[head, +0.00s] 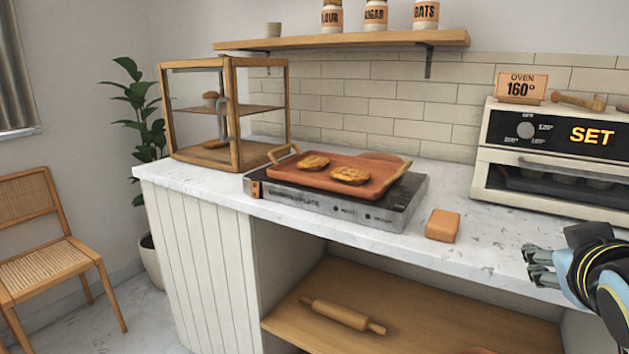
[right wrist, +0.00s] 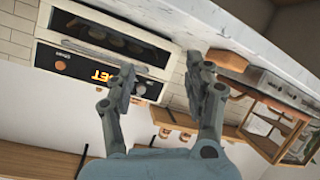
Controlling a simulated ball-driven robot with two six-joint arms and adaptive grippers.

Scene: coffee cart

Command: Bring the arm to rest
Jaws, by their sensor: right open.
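My right gripper (head: 541,268) is at the right edge of the head view, over the front edge of the counter below the oven, with its arm coming in from the right. In the right wrist view its two fingers (right wrist: 158,92) stand apart with nothing between them. That view is turned upside down. My left gripper does not show in either view.
The marble counter (head: 500,262) holds a toaster oven (head: 550,155), an orange block (head: 443,225), and a warming plate (head: 330,207) bearing a terracotta tray (head: 385,180) with two pastries. A wood-framed glass case (head: 235,115) stands at the left. A rolling pin (head: 343,315) lies on the lower shelf.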

